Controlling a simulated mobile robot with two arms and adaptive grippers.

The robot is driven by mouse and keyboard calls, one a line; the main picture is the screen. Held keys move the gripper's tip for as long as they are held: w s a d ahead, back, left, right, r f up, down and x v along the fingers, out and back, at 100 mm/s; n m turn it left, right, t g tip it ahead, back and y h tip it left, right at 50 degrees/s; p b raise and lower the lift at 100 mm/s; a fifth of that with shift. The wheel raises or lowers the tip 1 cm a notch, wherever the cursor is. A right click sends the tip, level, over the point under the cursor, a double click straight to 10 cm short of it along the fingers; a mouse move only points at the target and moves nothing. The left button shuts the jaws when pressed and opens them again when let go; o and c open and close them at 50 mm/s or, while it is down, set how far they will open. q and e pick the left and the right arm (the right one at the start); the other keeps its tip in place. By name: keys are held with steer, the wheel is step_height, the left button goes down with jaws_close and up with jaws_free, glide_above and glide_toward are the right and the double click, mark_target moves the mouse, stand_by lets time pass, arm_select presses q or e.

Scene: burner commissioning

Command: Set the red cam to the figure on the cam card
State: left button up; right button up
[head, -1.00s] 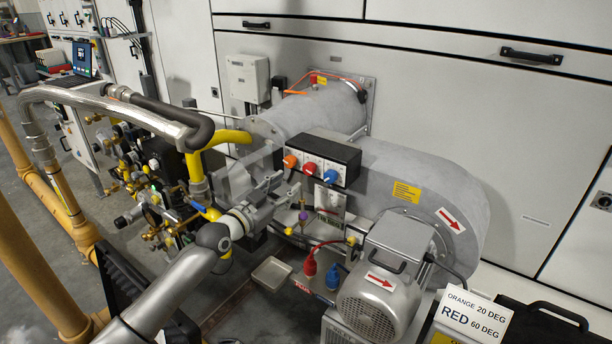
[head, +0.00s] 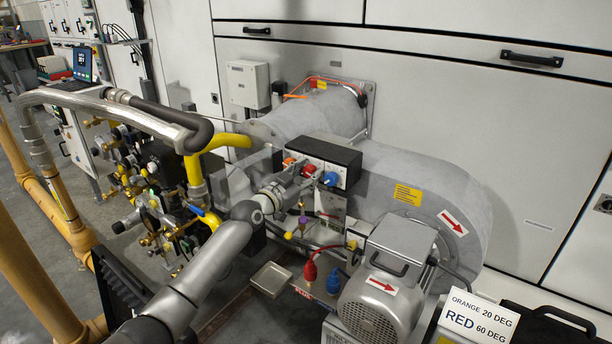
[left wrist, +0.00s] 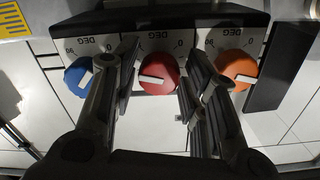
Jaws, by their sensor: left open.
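The red cam (head: 309,170) is the middle knob of three on the black-topped cam box (head: 343,156). In the left wrist view the red cam (left wrist: 159,72) lies between my left gripper's fingers, with its white bar roughly level in the picture. My left gripper (head: 303,180) is open; its fingers (left wrist: 158,85) stand either side of the red cam, and I cannot tell whether they touch it. The cam card (head: 478,318) reads ORANGE 20 DEG and RED 60 DEG. My right gripper is not in view.
The orange cam (left wrist: 237,70) and the blue cam (left wrist: 78,75) flank the red one closely, near the outsides of my fingers. The blower motor (head: 385,295) stands below right. Yellow pipe (head: 195,175) and valves crowd the left. A small tray (head: 271,279) lies below.

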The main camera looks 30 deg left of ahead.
arm_select(q)
steer(key=c, duration=0.7)
steer(key=shift+c, duration=0.2)
